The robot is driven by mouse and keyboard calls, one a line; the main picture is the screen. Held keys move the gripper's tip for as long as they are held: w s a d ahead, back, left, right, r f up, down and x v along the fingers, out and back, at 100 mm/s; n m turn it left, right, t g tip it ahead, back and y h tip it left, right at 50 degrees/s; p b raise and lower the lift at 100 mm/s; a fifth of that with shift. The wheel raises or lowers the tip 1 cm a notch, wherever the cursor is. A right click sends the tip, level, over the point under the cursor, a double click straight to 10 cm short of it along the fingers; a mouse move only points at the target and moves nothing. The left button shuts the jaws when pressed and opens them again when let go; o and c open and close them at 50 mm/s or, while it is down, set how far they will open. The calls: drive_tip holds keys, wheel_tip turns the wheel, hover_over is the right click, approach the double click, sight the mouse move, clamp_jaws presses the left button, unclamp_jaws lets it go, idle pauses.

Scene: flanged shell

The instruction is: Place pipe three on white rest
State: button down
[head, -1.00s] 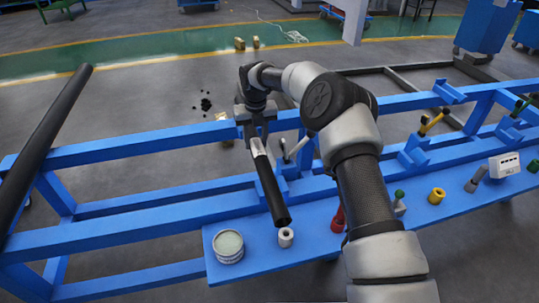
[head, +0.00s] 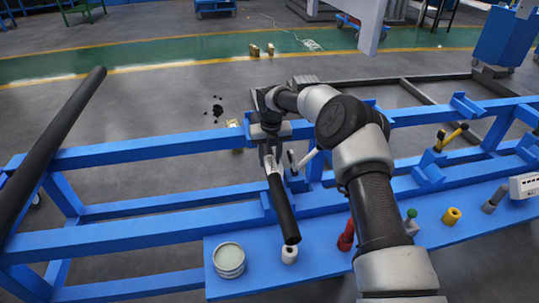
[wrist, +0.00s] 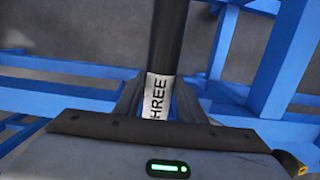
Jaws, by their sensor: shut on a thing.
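Pipe three is a short black pipe (head: 284,213) with a white label at its upper end. In the wrist view the pipe (wrist: 180,35) runs up from between the fingers, and its label reads "HREE", the rest hidden. My gripper (head: 271,158) is shut on the pipe at the labelled end. The pipe slants down toward the front, its free end near a small white cylinder (head: 289,255) on the blue shelf. I cannot tell whether they touch. I cannot identify a white rest with certainty.
A blue frame (head: 130,215) with several upright brackets spans the view. A long black pipe (head: 50,150) leans across its left side. The shelf holds an open tin (head: 229,261), a red tool (head: 346,236), a yellow ring (head: 452,216) and a white box (head: 524,186).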

wheel_tip(320, 180, down, 4)
drive_tip(key=shift+w+r+b, duration=0.1)
drive_tip(key=shift+r+b, duration=0.05)
drive_tip(key=shift+b, duration=0.15)
drive_tip(key=c, duration=1.2)
unclamp_jaws()
drive_tip(key=shift+o, duration=0.2)
